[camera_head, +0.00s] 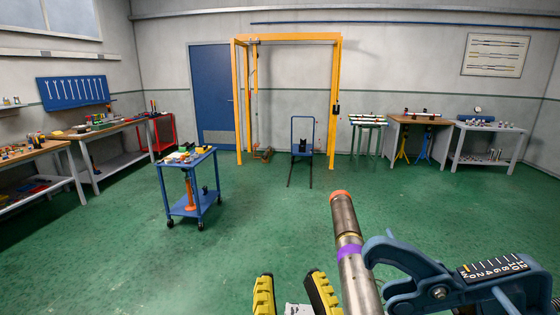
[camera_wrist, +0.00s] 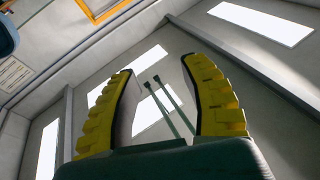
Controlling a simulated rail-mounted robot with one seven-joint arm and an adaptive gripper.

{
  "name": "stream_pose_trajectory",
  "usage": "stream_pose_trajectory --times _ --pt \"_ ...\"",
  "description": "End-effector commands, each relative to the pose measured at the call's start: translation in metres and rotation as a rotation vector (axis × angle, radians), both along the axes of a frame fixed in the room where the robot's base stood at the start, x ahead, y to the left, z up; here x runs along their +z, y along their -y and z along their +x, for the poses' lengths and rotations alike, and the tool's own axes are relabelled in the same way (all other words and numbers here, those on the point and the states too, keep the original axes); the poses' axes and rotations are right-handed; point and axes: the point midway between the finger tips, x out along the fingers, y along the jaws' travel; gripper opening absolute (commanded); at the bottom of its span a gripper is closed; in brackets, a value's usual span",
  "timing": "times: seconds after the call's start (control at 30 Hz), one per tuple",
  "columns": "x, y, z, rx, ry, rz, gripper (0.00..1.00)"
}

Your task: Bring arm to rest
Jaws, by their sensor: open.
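My gripper (camera_head: 294,293) shows at the bottom of the head view, with two yellow ridged fingers standing apart. In the wrist view the same gripper (camera_wrist: 162,90) is open with nothing between its fingers, and it points up toward the ceiling lights. To its right in the head view, a grey metal pipe (camera_head: 360,277) with a purple band and an orange end rises at a tilt. A blue pipe vise (camera_head: 405,265) with a numbered dark scale stands against the pipe's right side. The lower parts of the gripper and vise are cut off by the frame.
A blue cart (camera_head: 190,188) with small items stands mid-left. Workbenches (camera_head: 112,136) line the left wall. A yellow gantry frame (camera_head: 337,95) stands at the back before a blue door (camera_head: 209,90). Tables (camera_head: 412,121) stand at the back right. The green floor between is largely clear.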

Motion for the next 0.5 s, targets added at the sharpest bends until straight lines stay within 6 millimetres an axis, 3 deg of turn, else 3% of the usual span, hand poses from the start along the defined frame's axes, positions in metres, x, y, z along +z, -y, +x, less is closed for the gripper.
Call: stream_pose_trajectory --times 0.17,0.2,0.37,0.5 --pt "0.040 0.050 -0.058 -0.269 0.140 -0.133 0.45" --pt "0.060 0.050 -0.055 -0.276 0.136 -0.157 0.45" --pt "0.113 0.049 -0.054 -0.270 0.133 -0.150 0.45" --pt "0.168 0.049 -0.054 -0.269 0.132 -0.146 0.45"
